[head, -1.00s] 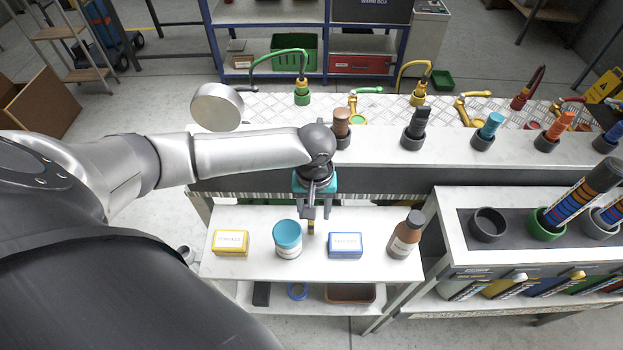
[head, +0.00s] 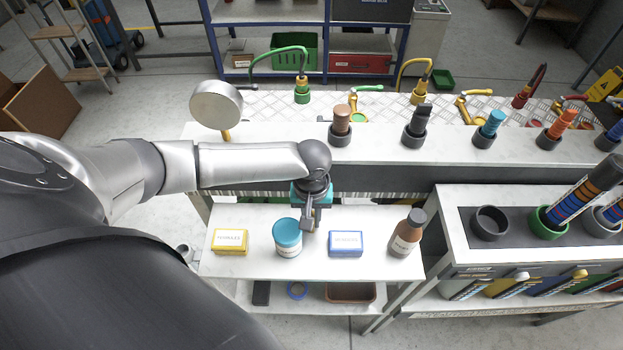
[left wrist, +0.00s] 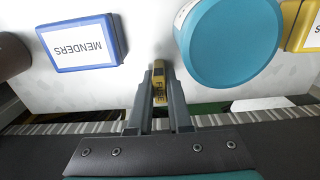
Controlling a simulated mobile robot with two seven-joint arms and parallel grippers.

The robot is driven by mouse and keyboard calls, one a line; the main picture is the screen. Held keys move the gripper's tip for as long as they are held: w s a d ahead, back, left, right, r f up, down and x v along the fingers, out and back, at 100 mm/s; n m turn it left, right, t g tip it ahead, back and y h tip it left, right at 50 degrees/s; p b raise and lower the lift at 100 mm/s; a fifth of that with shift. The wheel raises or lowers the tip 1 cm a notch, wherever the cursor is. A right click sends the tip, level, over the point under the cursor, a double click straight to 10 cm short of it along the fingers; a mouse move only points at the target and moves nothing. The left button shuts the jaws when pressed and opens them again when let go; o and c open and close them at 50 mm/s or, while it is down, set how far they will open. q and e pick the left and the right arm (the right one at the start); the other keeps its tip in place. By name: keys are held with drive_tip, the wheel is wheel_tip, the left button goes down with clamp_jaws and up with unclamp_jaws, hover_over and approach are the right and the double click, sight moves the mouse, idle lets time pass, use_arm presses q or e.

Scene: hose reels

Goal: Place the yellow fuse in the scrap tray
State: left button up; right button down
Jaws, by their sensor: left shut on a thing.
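My left gripper (head: 309,222) is over the small white shelf, between the blue-lidded jar (head: 288,240) and the blue box (head: 346,243). In the left wrist view its two fingers (left wrist: 159,95) are closed on the small yellow fuse (left wrist: 159,84), which has dark lettering. In the head view the fuse is hidden by the gripper. How far it is above the shelf, I cannot tell. A brown shallow tray (head: 351,299) lies on the lower shelf; no label shows, so I cannot tell whether it is the scrap tray. My right gripper is not in view.
A yellow box (head: 230,242) and a brown bottle (head: 406,234) stand on the same shelf. A dark block (head: 262,293) and a blue ring (head: 297,291) are on the lower shelf. The long bench with holders (head: 341,134) rises behind the gripper.

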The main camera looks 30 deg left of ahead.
use_arm(q)
clamp_jaws()
drive_tip(key=shift+r, duration=0.55)
wheel_tip(320, 180, up, 19)
drive_tip(key=p, duration=0.4)
drive_tip(key=s+d+f+m+b, duration=0.1)
drive_tip(key=d+f+m+b, duration=0.3)
drive_tip(key=b, duration=1.1)
drive_tip(key=shift+d+m+b, duration=0.3)
drive_tip(key=shift+d+m, duration=0.65)
drive_tip(key=shift+m, duration=0.15)
